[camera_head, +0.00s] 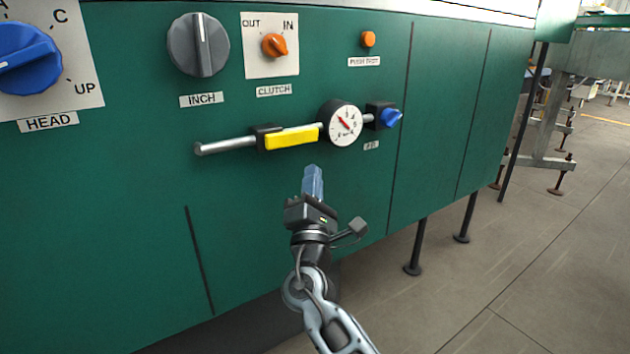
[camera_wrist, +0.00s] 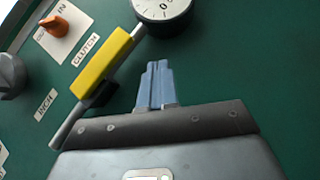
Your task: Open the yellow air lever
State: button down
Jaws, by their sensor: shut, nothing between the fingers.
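The yellow air lever (camera_head: 292,137) sits on a dark mount on the silver air pipe (camera_head: 228,145), lying along the pipe on the green panel. In the wrist view the yellow lever (camera_wrist: 105,62) runs diagonally, up and left of my fingers. My gripper (camera_head: 312,170) is shut and empty, with its blue fingers together, just below the lever's right end in the head view. In the wrist view my gripper (camera_wrist: 158,68) also shows apart from the lever, with bare green panel between them.
A round gauge (camera_head: 342,123) and a blue knob (camera_head: 391,117) are right of the lever. Above are the orange clutch switch (camera_head: 274,45), grey inch knob (camera_head: 198,45) and orange button (camera_head: 368,39). The blue head knob (camera_head: 28,58) is at far left. The panel below the pipe is mostly bare.

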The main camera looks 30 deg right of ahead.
jog(key=s+f, duration=0.6)
jog(key=s, duration=0.1)
jog(key=shift+f+p, duration=0.3)
jog(key=shift+f, duration=0.1)
jog(key=shift+a, duration=0.1)
